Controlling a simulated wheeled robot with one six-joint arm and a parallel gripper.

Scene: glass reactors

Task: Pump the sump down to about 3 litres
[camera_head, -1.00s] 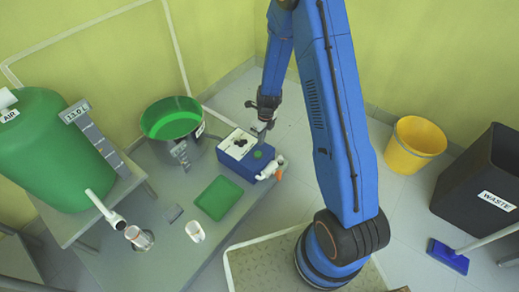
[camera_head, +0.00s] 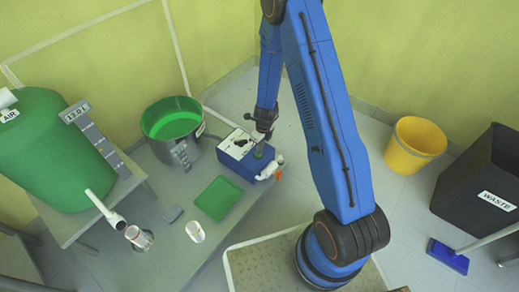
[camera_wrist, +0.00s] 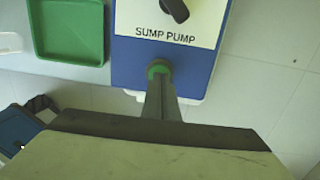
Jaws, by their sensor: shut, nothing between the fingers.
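The blue sump pump box (camera_head: 237,170) has a white top plate with a black knob (camera_wrist: 176,8) and a green button (camera_wrist: 158,68). My gripper (camera_head: 259,150) is shut and empty, with its fingertips at the green button. In the wrist view the fingertips (camera_wrist: 160,82) overlap the button's near edge; I cannot tell whether they press it. The metal tub (camera_head: 185,152) beside the pump holds green liquid (camera_head: 174,125). A display (camera_head: 76,111) beside the big green tank (camera_head: 50,150) seems to read 12.0 L. Which vessel it measures is not clear.
A green tray (camera_head: 218,198) lies left of the pump. A white pipe fitting (camera_head: 268,171) is on the pump's right side. A yellow bucket (camera_head: 414,145) and a black waste bin (camera_head: 485,180) stand at the right.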

